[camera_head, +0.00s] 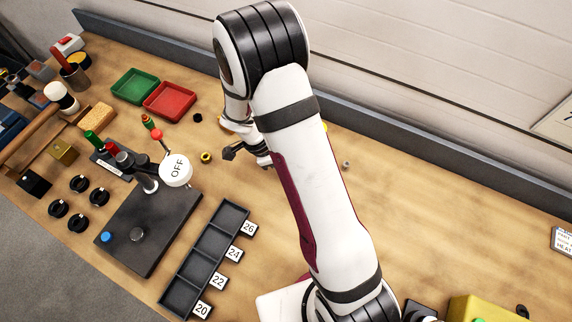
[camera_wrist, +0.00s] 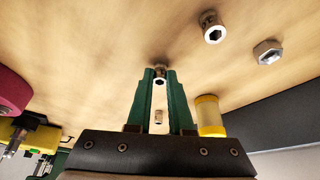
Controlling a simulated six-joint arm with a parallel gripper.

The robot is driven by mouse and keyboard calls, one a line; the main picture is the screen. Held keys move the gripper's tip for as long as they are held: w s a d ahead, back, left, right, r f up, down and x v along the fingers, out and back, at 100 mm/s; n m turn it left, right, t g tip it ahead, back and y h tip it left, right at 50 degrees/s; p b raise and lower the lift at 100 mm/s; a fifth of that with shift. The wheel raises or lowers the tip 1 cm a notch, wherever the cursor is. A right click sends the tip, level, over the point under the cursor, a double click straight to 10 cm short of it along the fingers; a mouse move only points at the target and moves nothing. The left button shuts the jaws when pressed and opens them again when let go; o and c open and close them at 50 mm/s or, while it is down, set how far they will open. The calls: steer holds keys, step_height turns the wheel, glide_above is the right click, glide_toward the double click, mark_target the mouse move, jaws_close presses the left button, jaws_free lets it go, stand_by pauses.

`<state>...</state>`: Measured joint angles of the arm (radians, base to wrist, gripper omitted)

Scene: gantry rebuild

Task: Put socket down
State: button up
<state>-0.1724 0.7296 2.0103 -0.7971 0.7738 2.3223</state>
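A small metal socket (camera_wrist: 160,81) shows between the tips of my green gripper fingers (camera_wrist: 160,74) in the wrist view. The fingers seem closed on it, with its dark opening facing the camera. My gripper is partly hidden by my arm in the head view, above the wooden bench. A dark tray (camera_head: 211,239) has compartments in a row that look empty, beside white labels 20, 22, 24 and 26. Another socket (camera_wrist: 213,31) with a hexagonal hole and a hex nut (camera_wrist: 267,52) lie on the bench in the wrist view.
A yellow cylinder (camera_wrist: 209,115) is right of my fingers in the wrist view. Green (camera_head: 135,75) and red (camera_head: 149,108) trays sit farther back. Bench space right of my arm is mostly clear.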

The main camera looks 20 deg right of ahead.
steer(key=o, duration=0.4)
steer(key=shift+o, duration=0.2)
